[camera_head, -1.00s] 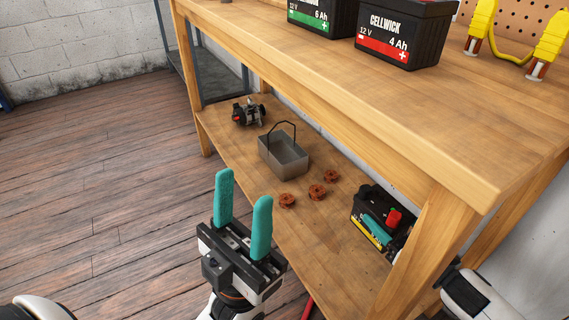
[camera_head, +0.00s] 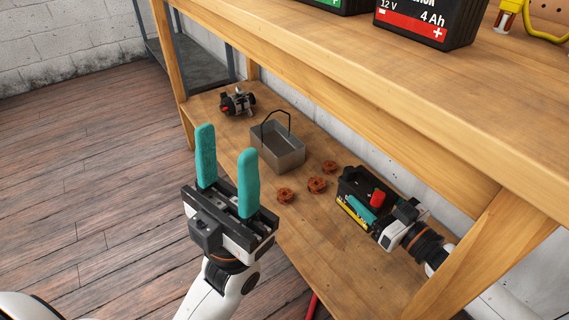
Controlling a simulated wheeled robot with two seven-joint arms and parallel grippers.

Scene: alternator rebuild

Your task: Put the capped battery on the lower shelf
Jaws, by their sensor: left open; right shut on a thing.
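The capped battery (camera_head: 351,186) is black with a red cap (camera_head: 377,198) and a yellow strip along its lower side. It is over the right part of the lower shelf (camera_head: 330,240), below the bench top. It looks upright; I cannot tell whether its base touches the wood. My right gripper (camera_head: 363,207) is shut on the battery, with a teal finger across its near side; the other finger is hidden. My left gripper (camera_head: 227,143) is open and empty, fingers pointing up, in front of the shelf's front edge.
Several copper-coloured coils (camera_head: 317,185) lie left of the battery. A grey metal basket (camera_head: 283,153) and an alternator-like part (camera_head: 238,101) stand farther left. A wooden leg (camera_head: 490,245) is near my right arm. A red-labelled battery (camera_head: 425,22) stands on the bench top (camera_head: 350,70).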

